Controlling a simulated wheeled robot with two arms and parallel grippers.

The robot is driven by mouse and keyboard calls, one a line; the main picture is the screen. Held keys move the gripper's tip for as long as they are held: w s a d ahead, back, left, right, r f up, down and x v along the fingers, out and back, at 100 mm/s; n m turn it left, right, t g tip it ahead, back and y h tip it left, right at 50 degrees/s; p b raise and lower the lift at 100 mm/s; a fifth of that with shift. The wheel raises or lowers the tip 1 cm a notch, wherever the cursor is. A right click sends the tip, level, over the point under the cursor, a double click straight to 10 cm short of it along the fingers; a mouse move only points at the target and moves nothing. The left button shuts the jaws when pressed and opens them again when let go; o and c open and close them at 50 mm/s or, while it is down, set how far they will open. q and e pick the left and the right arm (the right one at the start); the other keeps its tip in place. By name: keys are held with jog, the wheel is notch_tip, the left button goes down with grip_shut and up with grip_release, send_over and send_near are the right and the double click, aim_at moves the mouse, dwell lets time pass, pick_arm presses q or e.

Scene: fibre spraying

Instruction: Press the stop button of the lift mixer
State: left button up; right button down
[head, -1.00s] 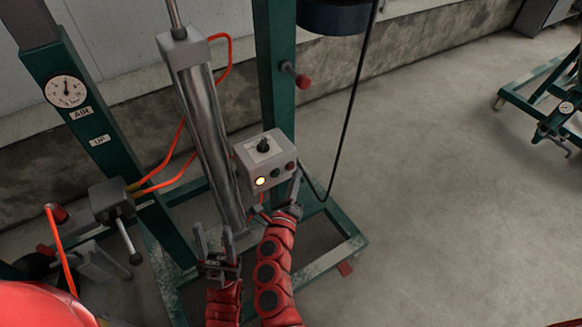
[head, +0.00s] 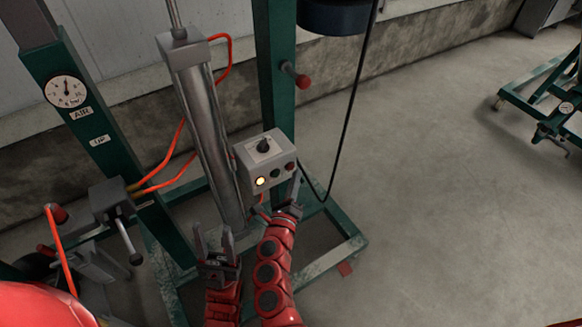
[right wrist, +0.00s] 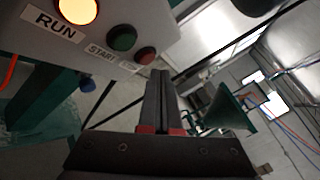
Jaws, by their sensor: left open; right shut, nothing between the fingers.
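The grey control box (head: 262,158) of the lift mixer has a black knob (head: 263,146) on top and a lit RUN lamp (head: 260,182) at the left of its front face. Beside the lamp are a green start button (right wrist: 122,38) and a red button (right wrist: 146,54) at the right end, the stop button; its label is partly hidden by my fingers. My right gripper (right wrist: 160,74) is shut and empty, its tips just below the red button in the right wrist view. I cannot tell whether they touch. My left gripper (head: 212,230) is open and empty, left of the right arm.
A steel cylinder (head: 208,120) stands left of the box, with green posts (head: 276,70) on either side. A dark cable (head: 350,110) hangs at the right. A valve with a lever (head: 113,200) and orange hoses is at the left.

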dwell(0.6)
jog(key=shift+w+a+b, duration=0.25)
jog(key=shift+w+b, duration=0.1)
jog(key=shift+b, duration=0.1)
jog(key=shift+w+a+b, duration=0.25)
jog(key=shift+w+b, duration=0.05)
dwell(0.6)
jog(key=shift+s, duration=0.1)
jog(key=shift+s+d, duration=0.5)
jog(key=shift+s, duration=0.05)
dwell(0.3)
